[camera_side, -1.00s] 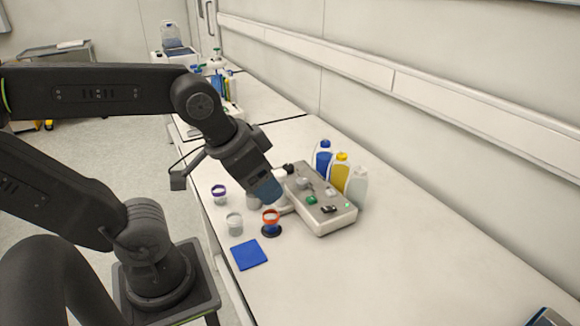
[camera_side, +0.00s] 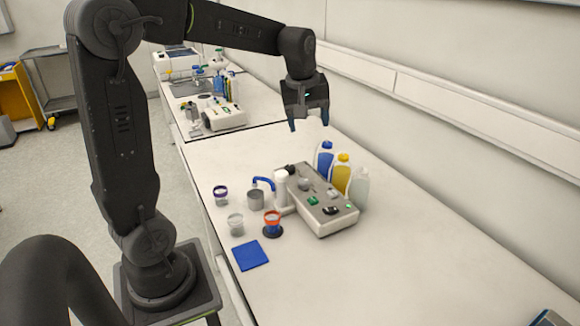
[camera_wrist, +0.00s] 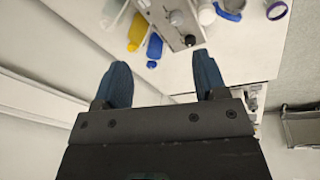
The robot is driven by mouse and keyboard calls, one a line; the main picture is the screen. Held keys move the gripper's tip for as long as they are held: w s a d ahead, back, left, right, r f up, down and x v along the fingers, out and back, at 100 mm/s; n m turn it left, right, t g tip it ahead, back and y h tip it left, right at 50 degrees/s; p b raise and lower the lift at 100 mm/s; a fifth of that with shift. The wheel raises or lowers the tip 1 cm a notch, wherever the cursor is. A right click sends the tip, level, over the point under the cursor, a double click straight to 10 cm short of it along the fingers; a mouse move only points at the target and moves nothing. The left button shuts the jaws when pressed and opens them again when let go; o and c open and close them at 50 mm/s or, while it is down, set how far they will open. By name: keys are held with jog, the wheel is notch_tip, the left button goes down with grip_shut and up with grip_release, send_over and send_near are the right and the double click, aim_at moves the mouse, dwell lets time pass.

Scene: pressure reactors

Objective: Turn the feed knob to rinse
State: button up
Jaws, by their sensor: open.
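The control box (camera_side: 322,221) is a pale unit with a grey sloped top on the bench. Its top carries a grey knob (camera_side: 304,184), a black knob (camera_side: 290,168), a green button (camera_side: 312,201) and a dark switch (camera_side: 330,210). I cannot read which knob is the feed knob or where it points. In the wrist view the grey knob (camera_wrist: 177,17) and black knob (camera_wrist: 190,40) show near the top. My gripper (camera_side: 309,124) is open and empty, high above the bench behind the box, touching nothing. Its two blue fingers also show in the wrist view (camera_wrist: 161,62).
Blue (camera_side: 324,161), yellow (camera_side: 341,174) and clear (camera_side: 358,186) bottles stand close behind the box. A white post with a blue spout (camera_side: 263,182), several small cups and a blue mat (camera_side: 250,255) lie in front.

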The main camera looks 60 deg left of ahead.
jog(key=w+a+f+n+g, duration=0.1)
jog(key=w+a+f+n, duration=0.2)
jog(key=a, duration=0.3)
jog(key=w+a+f+n+g, duration=0.1)
jog(key=w+a+f+n, duration=0.1)
jog(key=a+f+n, duration=0.3)
jog(key=n+h, duration=0.1)
jog(key=n, duration=0.2)
send_over(290, 166)
notch_tip(290, 166, down, 4)
notch_tip(290, 166, down, 13)
jog(key=shift+s+d+f, duration=0.1)
jog(key=shift+f, duration=0.1)
jog(key=shift+c, duration=0.5)
jog(key=c, duration=0.8)
jog(key=shift+c, duration=0.2)
